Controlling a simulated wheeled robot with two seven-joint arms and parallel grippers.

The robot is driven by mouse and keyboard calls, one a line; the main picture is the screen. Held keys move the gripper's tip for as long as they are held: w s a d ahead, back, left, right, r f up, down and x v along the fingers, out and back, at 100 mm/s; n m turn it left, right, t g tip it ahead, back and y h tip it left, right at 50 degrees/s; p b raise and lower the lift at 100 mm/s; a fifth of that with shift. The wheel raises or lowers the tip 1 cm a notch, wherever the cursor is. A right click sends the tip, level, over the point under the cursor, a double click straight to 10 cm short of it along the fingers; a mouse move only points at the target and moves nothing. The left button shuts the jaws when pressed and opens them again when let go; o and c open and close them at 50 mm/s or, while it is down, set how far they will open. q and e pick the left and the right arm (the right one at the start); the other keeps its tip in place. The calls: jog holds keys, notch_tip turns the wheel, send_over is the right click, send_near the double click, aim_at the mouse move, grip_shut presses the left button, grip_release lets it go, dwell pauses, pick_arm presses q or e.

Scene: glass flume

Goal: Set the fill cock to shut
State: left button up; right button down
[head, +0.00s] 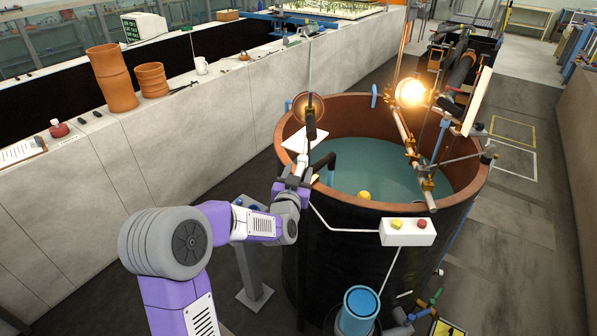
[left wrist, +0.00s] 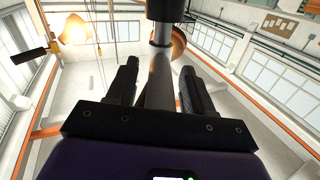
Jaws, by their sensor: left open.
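My left gripper (head: 300,165) is at the near left rim of the round tank (head: 300,204), pointing up. In the left wrist view its two dark fingers (left wrist: 160,78) stand apart on either side of a pale upright rod. The rod carries a silver collar (left wrist: 162,33) and a black block (left wrist: 165,9). In the head view a black upright handle (head: 311,126) stands just above the gripper, by a copper-coloured disc (head: 303,104). I cannot tell whether the fingers touch the rod, nor for sure which part is the fill cock.
The tank holds greenish water (head: 390,165) and a yellow ball (head: 364,196). A white box (head: 407,232) with yellow and red buttons is on its near side. A glowing lamp (head: 411,92) and a rail cross above. A long pale wall (head: 190,125) runs along the left.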

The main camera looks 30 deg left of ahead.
pick_arm(q)
jog(key=shift+w, duration=0.2)
jog(key=shift+c, duration=0.3)
grip_shut()
